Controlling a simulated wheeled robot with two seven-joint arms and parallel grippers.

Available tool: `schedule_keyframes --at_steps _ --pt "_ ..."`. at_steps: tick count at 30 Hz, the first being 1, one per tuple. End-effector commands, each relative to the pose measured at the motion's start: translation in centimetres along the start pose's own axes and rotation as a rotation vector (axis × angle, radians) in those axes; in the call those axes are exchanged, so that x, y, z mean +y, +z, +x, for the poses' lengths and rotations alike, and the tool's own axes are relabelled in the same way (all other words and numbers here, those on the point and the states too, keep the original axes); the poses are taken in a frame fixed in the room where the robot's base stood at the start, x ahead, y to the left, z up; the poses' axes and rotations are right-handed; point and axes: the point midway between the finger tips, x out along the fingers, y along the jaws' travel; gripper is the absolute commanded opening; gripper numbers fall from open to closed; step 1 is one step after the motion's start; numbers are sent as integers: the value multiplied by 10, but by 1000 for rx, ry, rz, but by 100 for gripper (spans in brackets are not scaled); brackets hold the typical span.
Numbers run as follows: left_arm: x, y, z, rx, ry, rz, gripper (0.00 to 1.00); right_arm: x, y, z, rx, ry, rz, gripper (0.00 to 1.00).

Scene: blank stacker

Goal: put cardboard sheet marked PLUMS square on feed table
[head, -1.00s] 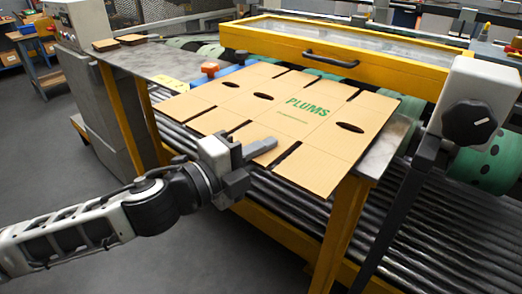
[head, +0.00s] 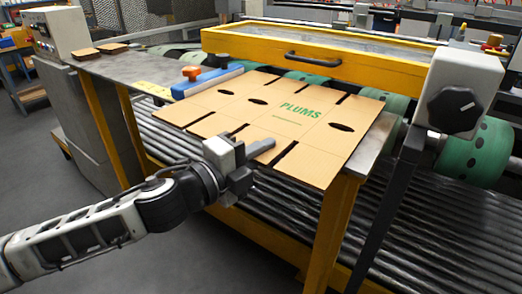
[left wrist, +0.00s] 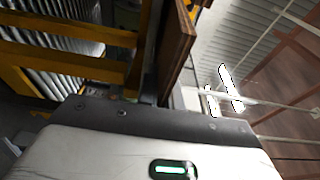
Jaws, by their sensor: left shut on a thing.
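The tan cardboard sheet (head: 330,146) with green PLUMS print lies face up on the grey metal feed table (head: 375,150). It has dark slots and oval holes. A bare strip of table shows along its right side; its front edge hides the table edge beneath. My left gripper (head: 257,154) is shut on the sheet's front edge, one finger on top. The left wrist view shows a brown edge (left wrist: 178,45), probably the sheet, by the fingers. A blue fence (head: 207,82) with an orange knob stands along the sheet's back left side. My right gripper is not visible.
A yellow-framed clear cover (head: 315,52) with a black handle spans behind the sheet. A grey box with a black knob (head: 455,108) stands at right. Rollers (head: 270,210) run below the table. Small brown pieces (head: 98,49) lie far left.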

Motion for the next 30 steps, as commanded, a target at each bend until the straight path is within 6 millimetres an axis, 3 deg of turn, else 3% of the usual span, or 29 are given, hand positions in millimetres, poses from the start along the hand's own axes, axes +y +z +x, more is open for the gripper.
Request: schedule_keyframes --at_steps 6,7,9,15,19,20,30 --pt "9 0 0 0 -1 0 0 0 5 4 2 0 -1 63" --pt "6 0 0 0 -2 1 15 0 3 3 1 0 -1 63" --pt "6 0 0 0 -1 1 32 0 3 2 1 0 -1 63" --pt "6 0 0 0 -1 0 32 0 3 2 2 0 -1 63" --pt "7 0 0 -1 1 -1 69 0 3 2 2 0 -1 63" --pt "7 0 0 -1 1 -1 73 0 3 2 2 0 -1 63" --pt "7 0 0 0 1 0 73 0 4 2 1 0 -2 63"
